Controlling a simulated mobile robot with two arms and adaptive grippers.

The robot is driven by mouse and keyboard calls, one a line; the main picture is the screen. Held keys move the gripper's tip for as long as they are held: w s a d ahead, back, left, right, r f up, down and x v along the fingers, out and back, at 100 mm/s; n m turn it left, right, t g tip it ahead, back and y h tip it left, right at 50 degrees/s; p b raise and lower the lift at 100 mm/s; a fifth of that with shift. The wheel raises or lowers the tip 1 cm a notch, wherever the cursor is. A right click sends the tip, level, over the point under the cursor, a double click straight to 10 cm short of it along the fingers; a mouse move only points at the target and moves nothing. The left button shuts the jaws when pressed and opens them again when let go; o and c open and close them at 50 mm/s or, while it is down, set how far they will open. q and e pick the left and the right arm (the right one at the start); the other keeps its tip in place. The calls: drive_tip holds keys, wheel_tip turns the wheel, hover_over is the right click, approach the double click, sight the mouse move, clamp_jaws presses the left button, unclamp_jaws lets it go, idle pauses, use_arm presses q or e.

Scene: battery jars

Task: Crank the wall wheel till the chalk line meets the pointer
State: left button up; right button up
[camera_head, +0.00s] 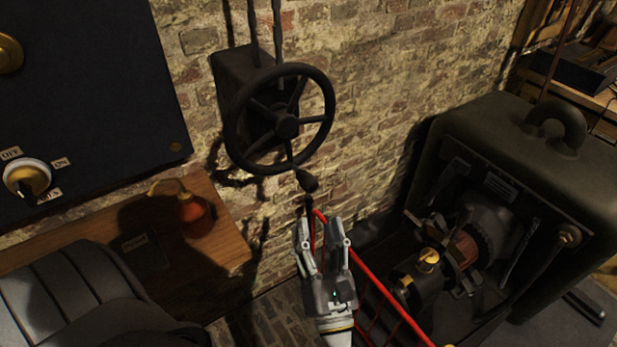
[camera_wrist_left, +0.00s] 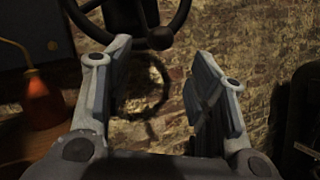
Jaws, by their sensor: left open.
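The black wall wheel (camera_head: 287,126) is mounted on a dark box (camera_head: 238,84) on the brick wall. Its crank knob (camera_head: 307,181) is at the bottom of the rim. My left gripper (camera_head: 322,222) is open and empty, below the knob and apart from it. In the left wrist view the wheel (camera_wrist_left: 181,18) and knob (camera_wrist_left: 160,38) show at the top, beyond the open fingers (camera_wrist_left: 163,68). I cannot make out a chalk line or a pointer. My right gripper is not in view.
A wooden shelf (camera_head: 225,222) with an orange oil can (camera_head: 192,207) is at the left, below a dark panel (camera_head: 85,85) with a switch. A red rail (camera_head: 392,303) runs just right of my gripper. A large dark machine (camera_head: 470,145) stands at the right.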

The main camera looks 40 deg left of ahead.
sight(308, 183)
use_arm(q)
drive_tip(key=p+x, duration=0.3)
drive_tip(key=x, duration=0.6)
drive_tip(key=shift+w+a+r, duration=0.1)
drive_tip(key=shift+a+r, duration=0.05)
drive_tip(key=shift+r, duration=0.1)
drive_tip(key=shift+w+a+r, duration=0.1)
drive_tip(key=shift+w+a, duration=0.15)
drive_tip(key=shift+a, duration=0.05)
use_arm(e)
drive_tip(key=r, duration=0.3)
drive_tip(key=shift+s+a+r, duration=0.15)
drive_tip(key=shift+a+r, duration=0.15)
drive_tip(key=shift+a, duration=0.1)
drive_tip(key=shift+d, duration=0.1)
use_arm(q)
clamp_jaws()
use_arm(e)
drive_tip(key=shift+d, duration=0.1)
